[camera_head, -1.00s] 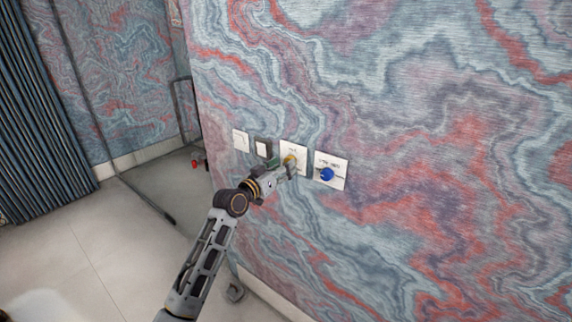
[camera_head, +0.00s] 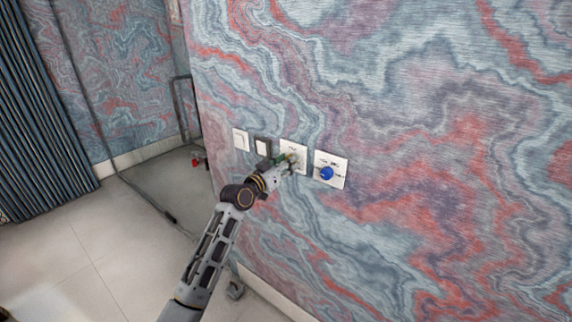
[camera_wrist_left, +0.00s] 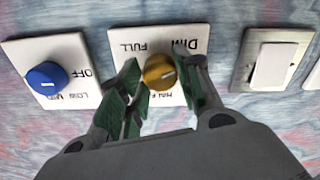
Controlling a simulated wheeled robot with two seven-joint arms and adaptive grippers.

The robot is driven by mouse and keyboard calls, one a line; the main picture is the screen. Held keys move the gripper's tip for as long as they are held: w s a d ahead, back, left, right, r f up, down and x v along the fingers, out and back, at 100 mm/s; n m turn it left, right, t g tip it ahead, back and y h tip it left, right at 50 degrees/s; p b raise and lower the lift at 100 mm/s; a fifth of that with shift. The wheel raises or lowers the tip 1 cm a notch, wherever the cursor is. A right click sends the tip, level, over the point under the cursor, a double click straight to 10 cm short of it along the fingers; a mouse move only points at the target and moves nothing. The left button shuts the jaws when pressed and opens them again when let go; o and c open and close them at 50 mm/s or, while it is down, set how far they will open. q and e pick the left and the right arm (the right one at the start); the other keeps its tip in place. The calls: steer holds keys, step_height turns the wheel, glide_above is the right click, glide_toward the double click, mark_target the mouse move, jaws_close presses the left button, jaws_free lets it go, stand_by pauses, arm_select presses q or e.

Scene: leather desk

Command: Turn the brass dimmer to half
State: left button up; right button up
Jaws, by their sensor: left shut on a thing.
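The brass dimmer knob (camera_wrist_left: 159,72) sits on a white plate (camera_wrist_left: 185,38) marked DIM and FULL, upside down in the left wrist view. A pale mark shows on the knob's face; lettering below it is partly hidden. My left gripper (camera_wrist_left: 158,88) has its green-padded fingers on either side of the knob and is shut on it. In the head view the left gripper (camera_head: 289,161) reaches the dimmer plate (camera_head: 294,148) and mostly covers the knob. My right gripper is not in view.
A blue knob (camera_head: 326,173) on its own white plate is close to the right of the dimmer. The patterned wall is otherwise clear nearby.

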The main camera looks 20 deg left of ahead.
arm_select(q)
steer(key=shift+c, duration=0.8)
